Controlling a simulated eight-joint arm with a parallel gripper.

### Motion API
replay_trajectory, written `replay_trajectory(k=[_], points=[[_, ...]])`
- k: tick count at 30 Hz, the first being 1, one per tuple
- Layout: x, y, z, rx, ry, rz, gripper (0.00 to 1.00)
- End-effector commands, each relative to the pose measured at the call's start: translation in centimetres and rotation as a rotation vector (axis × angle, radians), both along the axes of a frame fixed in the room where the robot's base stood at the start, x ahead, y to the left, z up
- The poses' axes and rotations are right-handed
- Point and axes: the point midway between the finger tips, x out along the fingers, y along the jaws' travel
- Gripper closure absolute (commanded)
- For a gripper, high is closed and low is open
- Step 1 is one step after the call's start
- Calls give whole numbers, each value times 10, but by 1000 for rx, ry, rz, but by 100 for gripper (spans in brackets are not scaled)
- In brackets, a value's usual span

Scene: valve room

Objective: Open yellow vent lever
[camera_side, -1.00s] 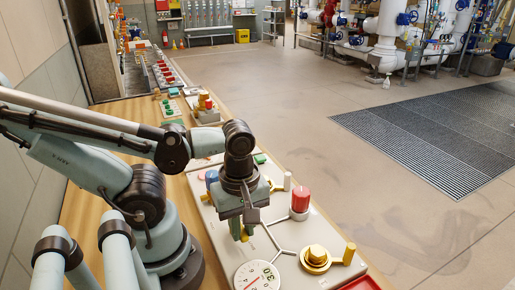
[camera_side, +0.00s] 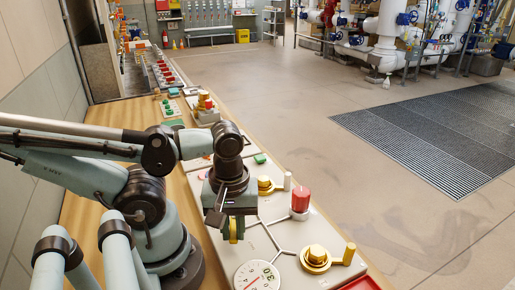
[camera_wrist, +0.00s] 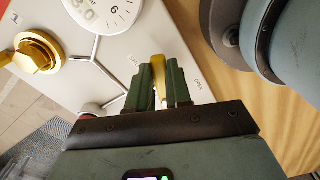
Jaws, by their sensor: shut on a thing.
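The yellow vent lever (camera_wrist: 157,63) stands between the two green fingers of my gripper (camera_wrist: 160,80) in the wrist view. OPEN and CLOSED labels are printed on the pale panel on either side of it. In the side view, my gripper (camera_side: 232,228) points down over the left part of the panel (camera_side: 283,238), with a bit of the yellow lever (camera_side: 233,232) showing between the fingers. The fingers are shut on the lever. Its pivot is hidden by my fingers and wrist.
A round dial (camera_side: 257,276) lies in front of my gripper. A gold valve (camera_side: 316,257) with a yellow handle is to its right, and another gold valve (camera_side: 265,185) is behind. A red cylinder (camera_side: 300,199) stands on the panel's right side.

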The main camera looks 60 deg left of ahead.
Motion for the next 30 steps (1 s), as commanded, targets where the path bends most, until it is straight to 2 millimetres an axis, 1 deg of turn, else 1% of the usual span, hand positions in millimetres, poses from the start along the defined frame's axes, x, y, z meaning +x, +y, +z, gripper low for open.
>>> replay_trajectory(k=[1, 5, 6, 17, 23, 30], points=[[0, 0, 1, 0, 1, 1, 76], [0, 0, 1, 0, 1, 2, 56], [0, 0, 1, 0, 1, 2, 55], [1, 0, 0, 0, 0, 30, 55], [8, -2, 1, 0, 0, 173, 55], [18, -4, 0, 0, 0, 408, 55]])
